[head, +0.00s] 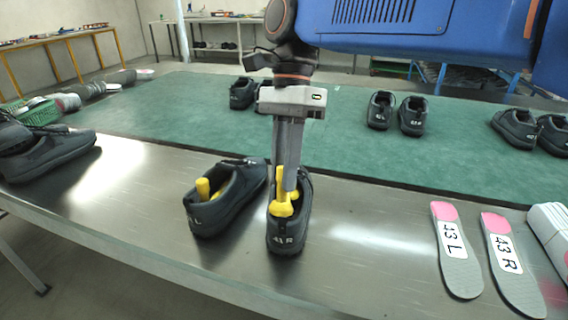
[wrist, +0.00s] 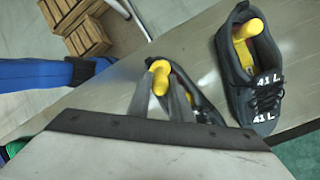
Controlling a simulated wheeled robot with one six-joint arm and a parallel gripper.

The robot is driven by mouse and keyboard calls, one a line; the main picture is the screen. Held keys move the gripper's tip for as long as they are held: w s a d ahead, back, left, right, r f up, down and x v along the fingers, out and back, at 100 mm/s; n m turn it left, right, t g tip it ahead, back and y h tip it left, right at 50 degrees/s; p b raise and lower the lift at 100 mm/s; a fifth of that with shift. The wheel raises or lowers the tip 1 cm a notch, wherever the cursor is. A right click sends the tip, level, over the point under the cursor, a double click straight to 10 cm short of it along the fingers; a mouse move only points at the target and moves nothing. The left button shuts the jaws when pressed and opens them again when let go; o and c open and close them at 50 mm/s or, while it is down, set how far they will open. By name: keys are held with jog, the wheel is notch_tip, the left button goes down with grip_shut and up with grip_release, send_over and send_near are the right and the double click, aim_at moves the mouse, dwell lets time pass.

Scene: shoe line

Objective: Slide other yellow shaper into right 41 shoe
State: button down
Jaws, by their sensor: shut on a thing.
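The right 41 shoe (head: 287,239), black and marked "41 R" at its heel, stands on the metal table. My gripper (head: 285,192) points down over its opening, shut on a yellow shaper (head: 281,207). The shaper sits at least partly inside the shoe; how deep its front reaches is hidden. In the wrist view the shaper's knob (wrist: 160,80) shows between the fingers, and most of this shoe is hidden behind my gripper. The left 41 shoe (head: 226,205) stands just to the left with another yellow shaper (head: 203,188) inside it.
Two insoles marked 43 L (head: 458,262) and 43 R (head: 513,268) lie at the right, beside a white stack (head: 550,232). More black shoes stand on the green mat (head: 345,140) behind. A large dark shoe (head: 50,157) is at the left.

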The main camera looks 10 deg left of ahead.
aim_at(283, 197)
jog(key=shift+s+f+t, duration=0.3)
jog(key=shift+f+t, duration=0.35)
jog(key=shift+f, duration=0.25)
jog(key=shift+s+f+t, duration=0.3)
jog(key=shift+f+t, duration=0.4)
jog(key=shift+f, duration=0.15)
jog(key=shift+s+f+t, duration=0.3)
jog(key=shift+f+t, duration=0.35)
jog(key=shift+f, duration=0.25)
jog(key=c, duration=1.5)
grip_release()
jog(key=shift+r, duration=1.45)
jog(key=shift+r, duration=3.5)
